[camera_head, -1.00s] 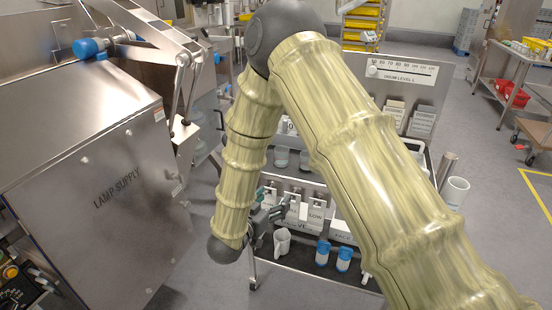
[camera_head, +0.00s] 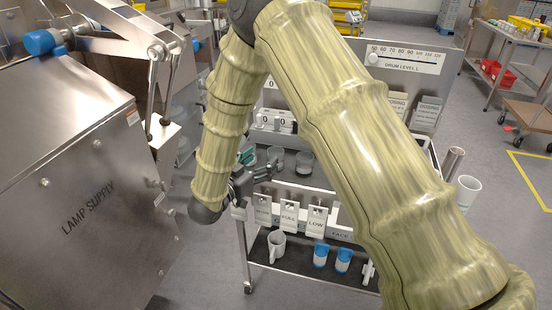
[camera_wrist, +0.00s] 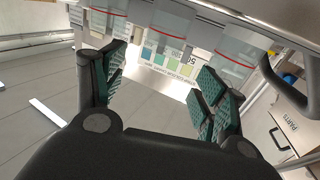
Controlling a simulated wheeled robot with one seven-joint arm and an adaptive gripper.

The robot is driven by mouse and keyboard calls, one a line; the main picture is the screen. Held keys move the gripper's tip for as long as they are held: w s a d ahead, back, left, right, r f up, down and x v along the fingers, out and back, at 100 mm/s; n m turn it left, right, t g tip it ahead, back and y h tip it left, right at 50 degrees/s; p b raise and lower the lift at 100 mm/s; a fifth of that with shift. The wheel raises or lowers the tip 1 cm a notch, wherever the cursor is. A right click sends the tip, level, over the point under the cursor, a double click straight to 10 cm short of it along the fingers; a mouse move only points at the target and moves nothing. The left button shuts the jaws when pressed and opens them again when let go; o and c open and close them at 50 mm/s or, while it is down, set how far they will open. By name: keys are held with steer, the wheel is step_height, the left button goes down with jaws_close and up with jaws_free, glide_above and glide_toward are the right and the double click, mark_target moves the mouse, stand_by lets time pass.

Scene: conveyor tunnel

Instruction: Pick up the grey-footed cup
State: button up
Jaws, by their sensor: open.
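My gripper (camera_head: 262,164) is open and empty, at the near edge of the trolley's upper shelf. In the wrist view its teal-padded fingers (camera_wrist: 163,85) are spread apart with nothing between them. Two small see-through cups stand on that shelf just beyond the fingers: a left one (camera_head: 277,153) and a right one (camera_head: 304,163) with a darker grey lower part. The wrist view shows clear cups with red lines along its top, one at the middle (camera_wrist: 172,20) and one at right (camera_wrist: 236,52). I cannot tell for sure which cup is the grey-footed one.
The lower shelf holds a white mug (camera_head: 276,246) and blue-and-white cups (camera_head: 320,256). Hanging labels (camera_head: 289,216) line the upper shelf's front edge. A steel lamp supply cabinet (camera_head: 75,200) stands close at left. A white cup (camera_head: 467,191) is at right. My arm hides the trolley's middle.

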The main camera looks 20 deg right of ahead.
mark_target(271, 156)
steer(key=shift+w+d+f, duration=0.2)
steer(key=shift+w+d, duration=0.5)
steer(key=shift+w, duration=0.15)
steer(key=shift+d, duration=0.35)
steer(key=shift+f+p+x, duration=0.2)
steer(key=shift+p+x, duration=0.15)
steer(key=shift+x, duration=0.85)
steer(key=shift+f+p+x, duration=0.2)
steer(key=shift+p+x, duration=0.1)
steer(key=shift+x, duration=0.9)
steer(key=c, duration=1)
